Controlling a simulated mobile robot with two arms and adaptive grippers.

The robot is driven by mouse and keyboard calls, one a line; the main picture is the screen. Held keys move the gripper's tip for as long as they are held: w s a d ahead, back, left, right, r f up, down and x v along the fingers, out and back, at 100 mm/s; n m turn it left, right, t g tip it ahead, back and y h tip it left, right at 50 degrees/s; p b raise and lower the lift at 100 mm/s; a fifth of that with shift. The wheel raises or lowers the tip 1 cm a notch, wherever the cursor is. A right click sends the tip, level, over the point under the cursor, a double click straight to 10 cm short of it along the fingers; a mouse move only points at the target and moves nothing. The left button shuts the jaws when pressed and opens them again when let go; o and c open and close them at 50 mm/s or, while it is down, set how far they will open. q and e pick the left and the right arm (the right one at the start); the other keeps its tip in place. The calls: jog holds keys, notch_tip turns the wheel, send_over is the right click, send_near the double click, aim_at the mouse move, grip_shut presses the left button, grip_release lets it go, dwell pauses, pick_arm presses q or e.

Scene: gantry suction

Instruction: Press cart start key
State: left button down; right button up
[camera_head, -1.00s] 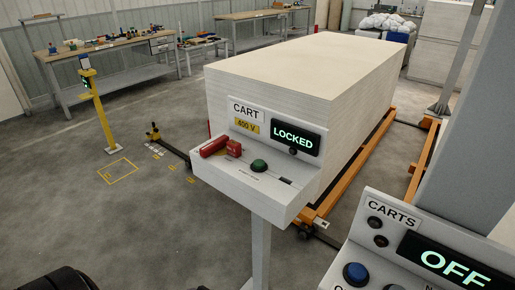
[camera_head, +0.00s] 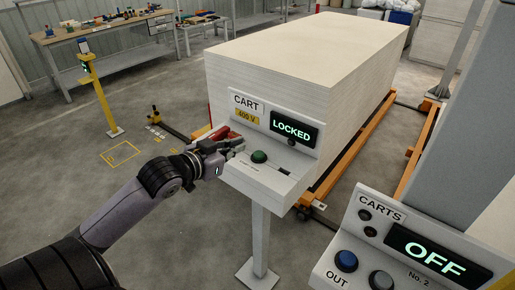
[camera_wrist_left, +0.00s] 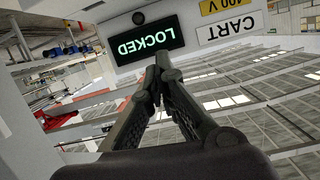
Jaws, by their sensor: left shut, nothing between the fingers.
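The cart console (camera_head: 233,180) is a pale box on a post, with a "CART" label and a lit "LOCKED" display (camera_head: 294,128). A round green button (camera_head: 259,156) sits on its sloped top. A red part (camera_head: 212,134) at the console's left end is partly hidden by my left gripper (camera_head: 239,143). That gripper is shut and empty, over the console's left part, left of the green button. I cannot tell whether it touches the console. In the left wrist view, its closed fingers (camera_wrist_left: 162,62) point toward the upside-down "LOCKED" display (camera_wrist_left: 147,40). My right gripper is not in view.
A second console (camera_head: 345,215), labelled "CARTS" and showing "OFF", stands at the lower right with a blue button (camera_head: 346,260) and a grey button (camera_head: 381,280). A large pale stack (camera_head: 300,60) fills the space behind the cart console. Open floor (camera_head: 60,190) lies to the left.

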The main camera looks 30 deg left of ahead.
pick_arm(q)
jog(key=p, duration=0.3)
send_over(259, 155)
jog(key=s, duration=0.1)
jog(key=shift+d+f, duration=0.15)
jog(key=shift+f, duration=0.5)
jog(key=shift+d+f, duration=0.15)
jog(key=shift+f, duration=0.45)
notch_tip(259, 155, down, 4)
jog(key=shift+a+r, duration=0.1)
jog(key=shift+r, duration=0.1)
jog(key=shift+s+f, duration=0.15)
jog(key=shift+f, duration=0.25)
jog(key=shift+f, duration=0.1)
